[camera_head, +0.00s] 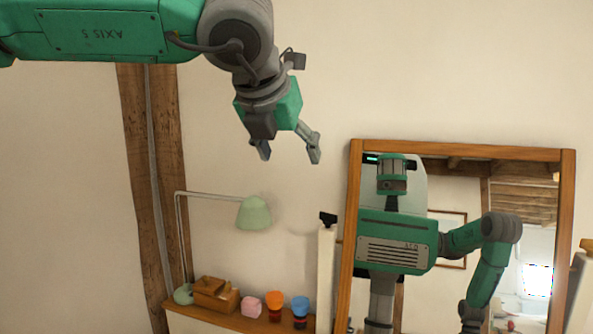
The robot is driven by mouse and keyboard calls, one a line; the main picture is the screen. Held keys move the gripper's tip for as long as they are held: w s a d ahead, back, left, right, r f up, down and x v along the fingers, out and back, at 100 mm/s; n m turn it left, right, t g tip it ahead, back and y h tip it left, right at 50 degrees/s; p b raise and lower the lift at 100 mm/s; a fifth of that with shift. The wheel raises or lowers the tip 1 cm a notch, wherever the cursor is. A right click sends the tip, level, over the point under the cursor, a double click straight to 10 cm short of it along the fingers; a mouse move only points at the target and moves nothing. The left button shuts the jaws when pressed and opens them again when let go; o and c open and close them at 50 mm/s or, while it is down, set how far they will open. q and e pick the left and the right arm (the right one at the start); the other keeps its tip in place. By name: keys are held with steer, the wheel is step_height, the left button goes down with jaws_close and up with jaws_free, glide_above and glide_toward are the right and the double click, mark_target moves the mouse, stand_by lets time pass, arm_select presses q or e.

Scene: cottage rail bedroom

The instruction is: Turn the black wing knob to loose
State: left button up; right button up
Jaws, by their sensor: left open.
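A small black wing knob (328,218) sits at the top of a white post (326,280), just left of the mirror frame. Its wings look wide at the top, but its exact turn is hard to read at this size. My left gripper (288,153) hangs from the upper left with its fingers pointing down. It is open and empty, above and to the left of the knob, and apart from it. My right gripper is not in view.
A wood-framed mirror (354,220) stands right of the post and reflects my body. A wooden shelf (215,319) at lower left bears a green lamp (254,214), a wooden box (215,295), a pink item (251,306) and orange (275,304) and blue (300,309) items.

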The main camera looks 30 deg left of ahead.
arm_select(q)
steer(key=v, duration=0.4)
steer(key=shift+s+r, duration=0.15)
